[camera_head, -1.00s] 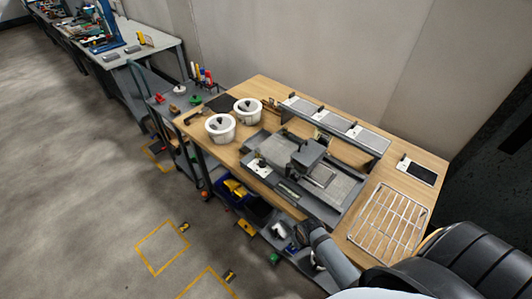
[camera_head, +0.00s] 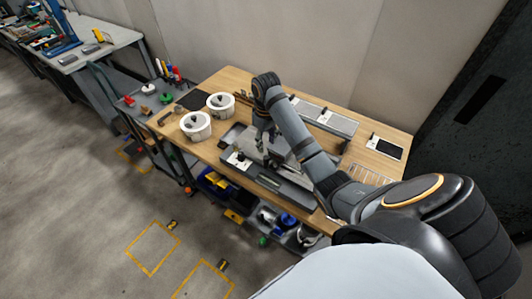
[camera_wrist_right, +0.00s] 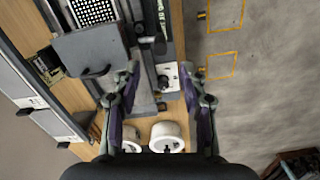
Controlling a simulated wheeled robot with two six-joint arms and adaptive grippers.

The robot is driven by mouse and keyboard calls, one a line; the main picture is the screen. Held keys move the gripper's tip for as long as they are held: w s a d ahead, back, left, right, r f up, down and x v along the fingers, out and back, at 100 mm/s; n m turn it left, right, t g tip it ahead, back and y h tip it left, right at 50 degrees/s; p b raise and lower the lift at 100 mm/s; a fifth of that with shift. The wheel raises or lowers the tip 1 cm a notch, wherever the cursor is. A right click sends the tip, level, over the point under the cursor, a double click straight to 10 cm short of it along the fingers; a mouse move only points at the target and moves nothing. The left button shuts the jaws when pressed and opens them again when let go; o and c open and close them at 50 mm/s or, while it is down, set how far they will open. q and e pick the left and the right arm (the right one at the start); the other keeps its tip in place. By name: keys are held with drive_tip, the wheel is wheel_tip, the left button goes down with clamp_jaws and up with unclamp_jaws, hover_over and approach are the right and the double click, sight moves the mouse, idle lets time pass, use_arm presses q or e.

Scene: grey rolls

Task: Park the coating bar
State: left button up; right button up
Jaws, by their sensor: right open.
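The coater (camera_head: 287,187), a grey flat-bed machine, sits on the wooden bench and is partly covered by my right arm in the head view. In the right wrist view, a dark grey block (camera_wrist_right: 90,52) lies across the machine beside a perforated plate (camera_wrist_right: 92,10). I cannot tell for sure which part is the coating bar. My right gripper (camera_wrist_right: 166,88) is open, its fingers apart, above the machine's near-left end; it also shows in the head view (camera_head: 262,152). A small white panel with a black knob (camera_wrist_right: 164,78) shows between the fingers. My left gripper is not in view.
Two white pots (camera_head: 196,125) (camera_head: 220,104) stand left of the machine on the bench (camera_head: 235,80). A rear rail (camera_head: 325,118) holds grey panels. A wire rack (camera_head: 370,175) lies at right, partly hidden. Blue bins (camera_head: 217,183) are on the shelf below.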

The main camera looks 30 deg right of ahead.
sight(266, 160)
drive_tip(key=shift+s+f+b, duration=0.1)
drive_tip(key=shift+f+b, duration=0.45)
wheel_tip(266, 160, down, 8)
drive_tip(key=b, duration=0.7)
drive_tip(key=shift+r+b, duration=0.15)
drive_tip(key=shift+b, duration=0.15)
drive_tip(key=shift+f+p, duration=0.2)
drive_tip(key=shift+p, duration=0.15)
drive_tip(key=shift+f, duration=0.6)
clamp_jaws()
